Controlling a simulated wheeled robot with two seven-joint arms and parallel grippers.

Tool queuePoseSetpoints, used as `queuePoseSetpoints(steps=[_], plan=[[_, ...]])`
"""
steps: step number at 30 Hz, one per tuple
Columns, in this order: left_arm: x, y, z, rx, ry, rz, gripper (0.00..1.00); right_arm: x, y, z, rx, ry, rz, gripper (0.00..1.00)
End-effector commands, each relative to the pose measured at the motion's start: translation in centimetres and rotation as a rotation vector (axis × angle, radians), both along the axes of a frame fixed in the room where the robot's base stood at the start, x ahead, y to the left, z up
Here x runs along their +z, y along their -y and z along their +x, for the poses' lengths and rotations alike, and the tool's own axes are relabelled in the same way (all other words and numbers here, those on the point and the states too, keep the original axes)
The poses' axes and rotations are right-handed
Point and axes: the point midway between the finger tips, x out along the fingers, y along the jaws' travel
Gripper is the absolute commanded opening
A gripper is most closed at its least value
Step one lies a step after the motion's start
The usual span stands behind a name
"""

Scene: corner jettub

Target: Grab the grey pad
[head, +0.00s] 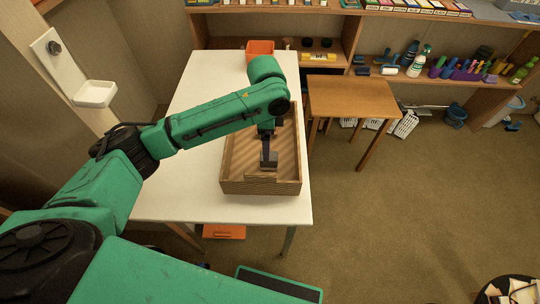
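A wooden tray with raised walls (260,187) stands on the white table (200,150). My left arm reaches over the table from the left, and its gripper (267,152) points down into the tray. A small dark grey block (269,160), which looks like the grey pad, is right at the fingertips. The fingers are too small and dark to tell whether they are shut on it. My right gripper is not in view.
An orange bin (260,48) stands at the table's far end. A small wooden table (352,97) is to the right. Shelves (420,72) with bottles and tools line the back. The white table is bare left of the tray, and the floor at right is mostly clear.

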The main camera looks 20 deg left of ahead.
Motion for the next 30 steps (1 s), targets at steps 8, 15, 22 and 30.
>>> queuePoseSetpoints(steps=[8,15,22,30], plan=[[-4.9,0.0,0.2,0.001,-0.001,0.0,0.85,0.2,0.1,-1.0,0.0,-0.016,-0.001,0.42],[-9.2,-0.2,0.8,0.0,0.0,0.0,0.85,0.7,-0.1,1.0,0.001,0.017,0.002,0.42],[-9.7,-0.2,0.8,-0.001,0.002,0.0,0.85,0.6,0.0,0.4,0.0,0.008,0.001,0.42],[-9.7,-0.2,0.8,-0.001,0.002,0.0,0.0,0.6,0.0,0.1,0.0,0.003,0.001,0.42]])
